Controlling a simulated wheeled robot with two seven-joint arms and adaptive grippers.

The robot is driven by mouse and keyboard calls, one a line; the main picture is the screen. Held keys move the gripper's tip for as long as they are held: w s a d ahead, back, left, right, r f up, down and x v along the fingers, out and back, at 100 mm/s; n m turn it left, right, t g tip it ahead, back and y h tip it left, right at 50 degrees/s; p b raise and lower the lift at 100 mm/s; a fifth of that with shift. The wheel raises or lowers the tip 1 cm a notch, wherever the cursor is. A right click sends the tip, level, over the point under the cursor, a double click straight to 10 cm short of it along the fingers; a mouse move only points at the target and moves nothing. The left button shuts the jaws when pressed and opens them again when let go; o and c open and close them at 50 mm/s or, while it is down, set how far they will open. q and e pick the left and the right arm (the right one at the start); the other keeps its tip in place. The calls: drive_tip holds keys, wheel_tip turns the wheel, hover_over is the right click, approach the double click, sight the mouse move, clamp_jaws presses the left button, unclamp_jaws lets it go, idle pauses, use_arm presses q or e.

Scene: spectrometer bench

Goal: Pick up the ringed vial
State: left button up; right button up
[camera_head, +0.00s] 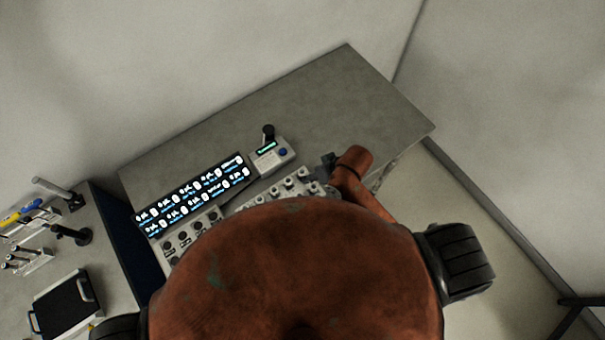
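I cannot pick out a ringed vial at this size. Several small pale round-topped pieces, possibly vials, stand in a light rack or panel (290,188) on the grey bench, partly hidden behind my orange body. My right gripper (326,163) is a small dark shape at the end of my orange arm, just beyond the right end of these pieces. Whether it touches or holds one of them is too small to tell. My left gripper is not in view.
A black display (190,195) with glowing readouts and a grey instrument (268,155) with a dark upright part stand on the bench (340,90). The bench's back right is clear. A side table at left holds a black tray (65,305) and several tools.

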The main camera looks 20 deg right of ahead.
sight(302, 172)
drive_tip(key=w+a, duration=0.1)
drive_tip(key=a, duration=0.1)
drive_tip(key=w+a+r+g, duration=0.1)
drive_tip(key=a, duration=0.2)
drive_tip(key=a+n+g, duration=0.1)
drive_tip(key=a, duration=0.1)
drive_tip(key=shift+w+a+r, duration=0.15)
drive_tip(key=shift+w+r, duration=0.15)
drive_tip(key=shift+w, duration=0.1)
drive_tip(key=shift+w+g+h, duration=0.2)
drive_tip(key=shift+g+h, duration=0.1)
drive_tip(key=shift+h, duration=0.1)
drive_tip(key=d+h, duration=0.1)
drive_tip(key=w+d+m+h, duration=0.1)
drive_tip(key=d, duration=0.1)
drive_tip(key=d+g+h, duration=0.1)
drive_tip(key=shift+w+d+r+m, duration=0.15)
drive_tip(key=shift+w+r+m, duration=0.15)
drive_tip(key=shift+w+r, duration=0.1)
drive_tip(key=shift+s+d+f+p, duration=0.1)
drive_tip(key=shift+f+p, duration=0.25)
drive_tip(key=shift+f, duration=1.6)
drive_tip(key=shift+s+f+p, duration=0.1)
drive_tip(key=shift+f+p, duration=0.2)
drive_tip(key=shift+f, duration=1.6)
drive_tip(key=shift+c, duration=0.6)
clamp_jaws()
